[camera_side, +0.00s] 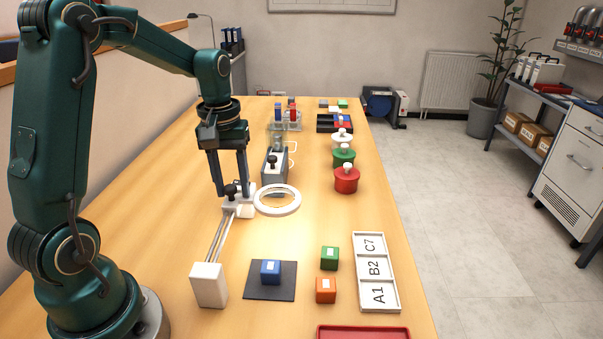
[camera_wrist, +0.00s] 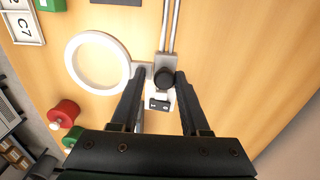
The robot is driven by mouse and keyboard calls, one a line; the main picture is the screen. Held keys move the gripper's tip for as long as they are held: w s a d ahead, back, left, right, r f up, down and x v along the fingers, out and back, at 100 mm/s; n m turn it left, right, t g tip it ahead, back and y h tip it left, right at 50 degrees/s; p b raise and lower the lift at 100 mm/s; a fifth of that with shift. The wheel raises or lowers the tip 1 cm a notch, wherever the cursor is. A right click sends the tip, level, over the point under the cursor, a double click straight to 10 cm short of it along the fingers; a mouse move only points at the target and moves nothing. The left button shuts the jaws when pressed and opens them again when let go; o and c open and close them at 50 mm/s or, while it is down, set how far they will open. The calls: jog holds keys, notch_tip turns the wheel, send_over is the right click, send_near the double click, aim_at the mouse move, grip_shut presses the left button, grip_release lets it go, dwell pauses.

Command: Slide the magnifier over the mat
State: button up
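The magnifier (camera_side: 278,200) is a white ring on a carriage with a black knob (camera_side: 230,191), at the far end of a two-rod rail (camera_side: 219,240). The ring also shows in the wrist view (camera_wrist: 72,62). The dark mat (camera_side: 285,291) lies near the rail's near end, apart from the ring, with a blue cube (camera_side: 270,272) on it. In the wrist view, a corner of the mat (camera_wrist: 118,12) shows at the top. My gripper (camera_side: 231,187) is open, pointing down, with one finger on each side of the knob; the wrist view shows the knob (camera_wrist: 165,77) between the fingertips.
A white end block (camera_side: 209,285) stands at the rail's near end. Green (camera_side: 329,258) and orange (camera_side: 326,290) cubes sit right of the mat, beside a labelled tray (camera_side: 391,264). A grey block with a black knob (camera_side: 274,164) stands behind the ring; red (camera_side: 346,181) and green containers stand to its right.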

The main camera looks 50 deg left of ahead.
jog(key=shift+s+a+f, duration=0.2)
jog(key=shift+s+f, duration=0.15)
jog(key=shift+f, duration=0.35)
jog(key=shift+c, duration=1)
jog(key=shift+s+d, duration=4.15)
jog(key=shift+d, duration=0.3)
jog(key=shift+s+d, duration=0.2)
jog(key=shift+s, duration=0.05)
jog(key=o, duration=0.8)
notch_tip(320, 180, up, 7)
jog(key=shift+r, duration=0.15)
jog(key=shift+a, duration=0.1)
